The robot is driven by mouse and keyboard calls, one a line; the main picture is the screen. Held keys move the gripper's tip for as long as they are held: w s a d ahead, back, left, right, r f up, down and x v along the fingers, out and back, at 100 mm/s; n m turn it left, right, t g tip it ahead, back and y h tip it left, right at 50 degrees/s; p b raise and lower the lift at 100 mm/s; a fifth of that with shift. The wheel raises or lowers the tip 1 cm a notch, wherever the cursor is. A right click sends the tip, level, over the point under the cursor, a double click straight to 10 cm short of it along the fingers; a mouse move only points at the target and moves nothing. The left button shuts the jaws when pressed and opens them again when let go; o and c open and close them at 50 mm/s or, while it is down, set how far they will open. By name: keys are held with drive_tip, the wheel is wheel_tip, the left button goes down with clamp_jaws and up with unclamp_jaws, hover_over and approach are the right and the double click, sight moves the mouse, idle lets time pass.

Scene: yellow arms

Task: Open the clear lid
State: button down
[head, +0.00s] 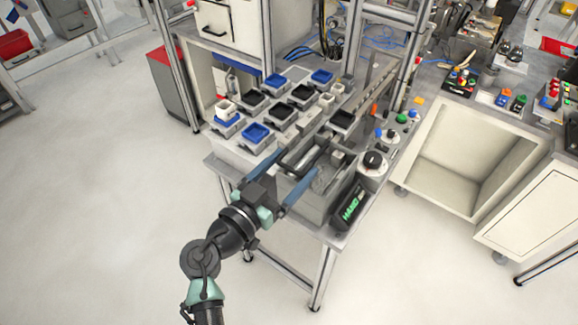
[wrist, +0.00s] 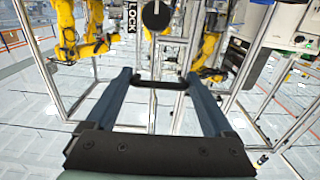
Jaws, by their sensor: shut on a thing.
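The clear lid (head: 318,180) is on a grey box at the front of the workbench. It is see-through, so its edges and exact angle are hard to tell. My gripper (head: 300,161) reaches over the box from the front left, its two long blue fingers apart. In the wrist view, a black bar handle (wrist: 160,85) spans the gap between the fingertips, and my gripper (wrist: 160,78) is shut on it. Whether the lid is raised cannot be told.
A black round knob (head: 373,160) and a black panel with green lettering (head: 351,205) stand right of the box. Several blue and black trays (head: 257,132) fill the bench behind. A metal frame post (head: 405,70) rises beyond. The floor at left is clear.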

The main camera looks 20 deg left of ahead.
sight(298, 154)
drive_tip(key=shift+w+d+r+g+p, duration=0.1)
drive_tip(key=shift+w+r+g+p, duration=0.5)
drive_tip(key=shift+p, duration=0.25)
drive_tip(key=shift+w+d+r+g+y+p, duration=0.15)
drive_tip(key=shift+w+g+y+p, duration=0.3)
drive_tip(key=shift+w, duration=0.45)
unclamp_jaws()
drive_tip(key=b+v, duration=0.4)
drive_tip(key=v, duration=0.9)
